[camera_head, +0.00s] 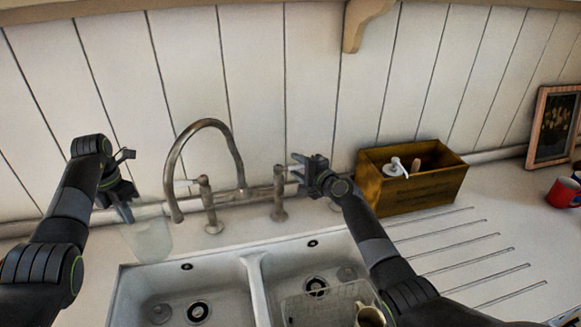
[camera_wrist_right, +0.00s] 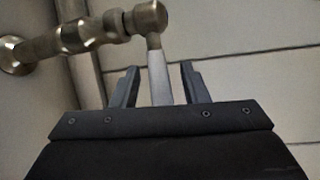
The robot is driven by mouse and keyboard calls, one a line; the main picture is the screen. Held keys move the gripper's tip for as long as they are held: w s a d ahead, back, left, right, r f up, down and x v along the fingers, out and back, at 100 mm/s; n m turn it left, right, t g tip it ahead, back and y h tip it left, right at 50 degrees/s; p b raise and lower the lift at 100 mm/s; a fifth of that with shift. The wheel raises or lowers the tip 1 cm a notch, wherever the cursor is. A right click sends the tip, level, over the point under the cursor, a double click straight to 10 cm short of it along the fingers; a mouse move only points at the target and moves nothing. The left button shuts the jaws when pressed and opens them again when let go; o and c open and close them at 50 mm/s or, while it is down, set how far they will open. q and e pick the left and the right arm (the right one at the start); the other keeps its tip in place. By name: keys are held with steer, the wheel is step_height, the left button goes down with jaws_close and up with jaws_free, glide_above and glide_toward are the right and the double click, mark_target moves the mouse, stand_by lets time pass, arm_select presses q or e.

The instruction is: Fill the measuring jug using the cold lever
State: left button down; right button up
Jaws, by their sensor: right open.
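The measuring jug (camera_head: 148,240) is clear and hangs at the left, over the back-left edge of the sink. My left gripper (camera_head: 128,207) is shut on it at its upper left side. The tap's curved spout (camera_head: 176,190) ends close to the jug's right rim; I cannot tell whether it is over the opening. My right gripper (camera_head: 300,166) is open at the tap's right-hand lever. In the right wrist view the white lever (camera_wrist_right: 157,72) stands between the spread fingers of the gripper (camera_wrist_right: 159,84), with gaps on both sides. No water stream is visible.
A double sink (camera_head: 255,285) lies below the tap, with a wire rack (camera_head: 325,300) and a mug (camera_head: 370,316) in its right basin. A wooden box (camera_head: 430,190) with a pump bottle stands at the right. Red mugs (camera_head: 563,192) and a picture frame (camera_head: 541,140) are farther right.

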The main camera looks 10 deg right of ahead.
jaws_close()
steer(key=shift+s+f+m+h, duration=0.15)
steer(key=shift+m+h, duration=0.15)
steer(key=shift+h, duration=0.1)
steer(key=shift+s+a+f+m+g+h, duration=0.1)
steer(key=shift+s+a+m+g+h, duration=0.55)
steer(key=shift+m+h, duration=1.6)
steer(key=shift+s+a+m+t+h, duration=0.1)
steer(key=shift+s+a+m+h, duration=0.3)
steer(key=shift+s+m+h, duration=1.65)
steer(key=shift+w+a+f+m+g+h, duration=0.15)
steer(key=shift+a+m+g+h, duration=0.3)
steer(key=shift+m+h, duration=1.9)
steer(key=shift+r+n+h, duration=0.1)
steer(key=shift+n+h, duration=0.75)
steer(key=shift+h, duration=0.3)
